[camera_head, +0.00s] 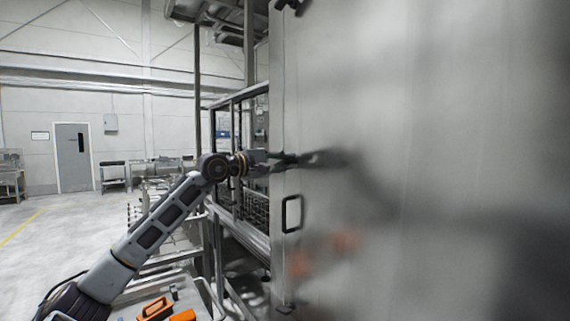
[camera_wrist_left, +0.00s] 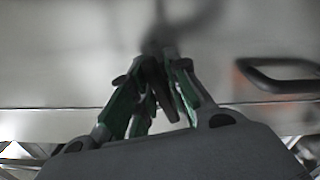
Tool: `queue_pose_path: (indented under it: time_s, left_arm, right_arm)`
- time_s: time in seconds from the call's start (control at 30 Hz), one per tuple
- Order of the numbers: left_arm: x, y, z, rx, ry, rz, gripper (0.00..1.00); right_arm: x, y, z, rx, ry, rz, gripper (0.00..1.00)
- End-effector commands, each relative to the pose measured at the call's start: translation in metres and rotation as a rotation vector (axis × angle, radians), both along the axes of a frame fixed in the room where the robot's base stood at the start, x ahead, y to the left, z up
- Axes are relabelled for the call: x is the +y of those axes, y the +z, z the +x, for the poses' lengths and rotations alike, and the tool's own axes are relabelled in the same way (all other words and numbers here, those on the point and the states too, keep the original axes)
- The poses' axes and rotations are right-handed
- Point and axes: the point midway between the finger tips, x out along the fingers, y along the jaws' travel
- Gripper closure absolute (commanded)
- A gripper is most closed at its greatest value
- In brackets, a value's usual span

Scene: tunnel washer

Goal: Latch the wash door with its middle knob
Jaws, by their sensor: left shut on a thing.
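The wash door (camera_head: 430,120) is a large grey shiny panel filling the right of the head view, its left edge upright. My left gripper (camera_head: 280,160) reaches across that edge from the left at mid height. Its green-sided fingers (camera_wrist_left: 160,95) are shut on a small dark part, which I take as the middle knob; the fingers hide most of it. A dark smear beyond the gripper on the panel looks like its reflection. A black D-shaped handle (camera_head: 292,213) is just below the gripper; this handle also shows at right in the wrist view (camera_wrist_left: 280,75). My right gripper is not in view.
Another dark fitting (camera_head: 290,4) is at the door's top edge, and a small one (camera_head: 286,308) near the bottom. A metal frame (camera_head: 233,150) stands left of the door. Orange-handled items (camera_head: 155,308) lie low in front. Open floor (camera_head: 40,240) lies far left.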

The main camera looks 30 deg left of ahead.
Motion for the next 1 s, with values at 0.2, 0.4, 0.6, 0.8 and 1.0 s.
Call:
queue_pose_path:
  time_s: [0.2,0.4,0.6,0.8,1.0]
  left_arm:
    - [-0.0003,-0.0008,0.0002,0.002,-0.001,0.0,1.0]
    - [-0.0005,-0.0008,0.0002,0.002,-0.001,0.0,1.0]
    - [-0.0005,-0.0009,0.0002,0.002,-0.001,0.0,0.82]
    - [-0.0004,-0.0007,0.0002,0.001,0.0,-0.001,0.68]
    - [-0.0002,-0.0004,0.0,0.001,0.0,-0.001,0.68]
  right_arm:
    - [0.0011,-0.0001,0.0004,-0.001,0.0,0.001,1.0]
    - [0.002,-0.0001,0.0005,-0.001,0.0,0.002,1.0]
    - [0.0022,0.0,0.0006,-0.001,0.0,0.002,1.0]
    - [0.0022,0.0,0.0006,-0.001,0.0,0.002,1.0]
    - [0.0001,-0.0001,0.0012,-0.001,0.001,0.0,1.0]
